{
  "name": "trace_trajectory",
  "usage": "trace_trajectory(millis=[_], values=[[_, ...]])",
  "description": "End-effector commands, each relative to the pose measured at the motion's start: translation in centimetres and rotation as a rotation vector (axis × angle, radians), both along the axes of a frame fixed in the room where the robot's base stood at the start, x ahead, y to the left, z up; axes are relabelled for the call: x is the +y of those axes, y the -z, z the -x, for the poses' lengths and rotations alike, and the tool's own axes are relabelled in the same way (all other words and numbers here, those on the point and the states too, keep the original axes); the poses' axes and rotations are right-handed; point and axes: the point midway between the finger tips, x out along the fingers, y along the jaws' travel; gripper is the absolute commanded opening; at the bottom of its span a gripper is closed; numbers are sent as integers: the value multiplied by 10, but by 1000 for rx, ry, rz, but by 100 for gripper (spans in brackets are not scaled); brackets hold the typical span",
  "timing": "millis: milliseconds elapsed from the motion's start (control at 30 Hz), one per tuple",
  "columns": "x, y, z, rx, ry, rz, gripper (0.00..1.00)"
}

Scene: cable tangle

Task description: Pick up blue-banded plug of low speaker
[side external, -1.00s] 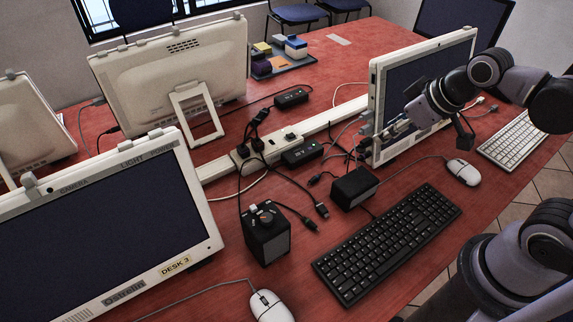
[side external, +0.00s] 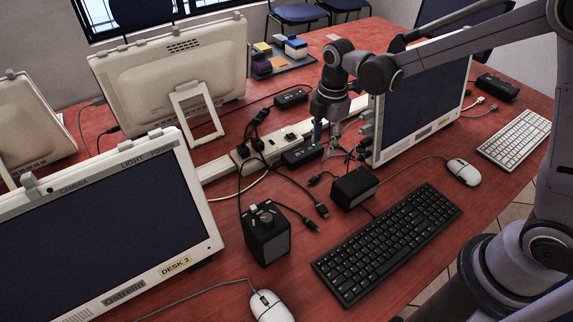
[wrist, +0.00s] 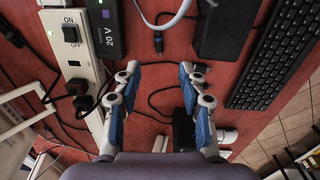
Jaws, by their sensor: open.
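The low speaker (side external: 354,187) is a small black box on the red table, behind the black keyboard. It seems to be the dark box at the top of the wrist view (wrist: 220,32). Several black cables with plugs lie left of it; one plug (wrist: 158,42) shows beyond my fingertips in the wrist view. I cannot tell which plug has a blue band. My gripper (side external: 328,148) points down above the table near the power strip and the black adapter. In the wrist view my gripper (wrist: 160,70) is open, with nothing between its blue-padded fingers.
The power strip (wrist: 75,45) and the 20 V adapter (wrist: 106,28) lie left of my fingers. The keyboard (side external: 388,243) is at front right. A taller speaker (side external: 265,235) stands at front left. A monitor (side external: 425,95) stands close on the right, with cables at its left edge.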

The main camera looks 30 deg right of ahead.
Motion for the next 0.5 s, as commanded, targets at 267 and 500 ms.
trace_trajectory(millis=[267, 500], values=[[6, 25, -8, 43, -127, 8, 42], [5, 58, -8, 42, -126, 7, 42]])
